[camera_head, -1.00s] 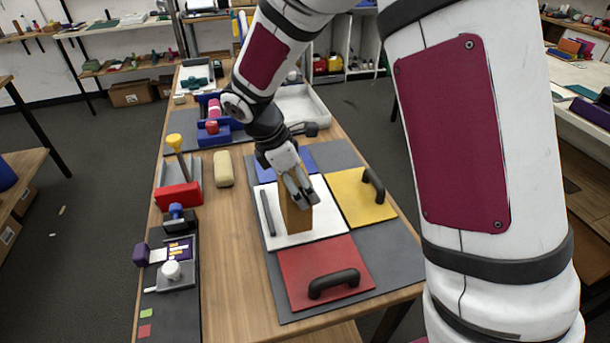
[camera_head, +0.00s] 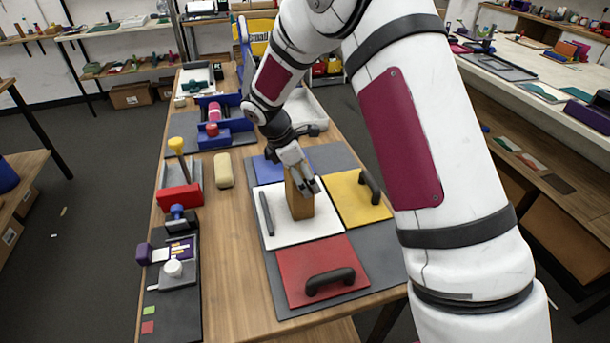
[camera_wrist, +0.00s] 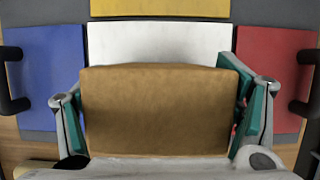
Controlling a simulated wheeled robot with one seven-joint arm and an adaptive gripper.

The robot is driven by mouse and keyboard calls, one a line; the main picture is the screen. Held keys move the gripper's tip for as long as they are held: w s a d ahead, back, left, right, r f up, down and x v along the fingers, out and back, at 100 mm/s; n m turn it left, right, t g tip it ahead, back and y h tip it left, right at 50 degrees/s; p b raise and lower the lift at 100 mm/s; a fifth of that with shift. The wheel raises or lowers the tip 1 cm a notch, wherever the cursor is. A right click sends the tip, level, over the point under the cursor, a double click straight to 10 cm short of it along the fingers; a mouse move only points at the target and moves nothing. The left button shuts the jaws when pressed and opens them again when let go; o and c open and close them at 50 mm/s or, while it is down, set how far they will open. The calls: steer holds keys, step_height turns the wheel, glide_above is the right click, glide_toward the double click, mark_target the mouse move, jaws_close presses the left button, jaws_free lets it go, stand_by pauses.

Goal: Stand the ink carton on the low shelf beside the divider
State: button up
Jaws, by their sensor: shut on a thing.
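A brown box, which I take for the ink carton (camera_head: 299,204), is upright over the white panel (camera_head: 290,235). I cannot tell whether its base touches the panel. My gripper (camera_head: 303,181) is shut on its upper part from above. In the wrist view the carton (camera_wrist: 155,110) fills the space between the teal-padded fingers (camera_wrist: 157,115). A slim dark bar (camera_head: 266,213) stands on the white panel left of the carton, with a gap between; it may be the divider. I cannot tell for certain which surface is the low shelf.
Around the white panel lie a red panel (camera_head: 305,259) and a yellow panel (camera_head: 352,205), both with black handles, and a blue panel (camera_head: 262,170). A cream block (camera_head: 223,171) and a red-fronted tray (camera_head: 180,196) stand left. Bare wood (camera_head: 228,240) lies between.

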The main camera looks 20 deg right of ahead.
steer(key=o, duration=1.7)
steer(key=shift+c, duration=0.2)
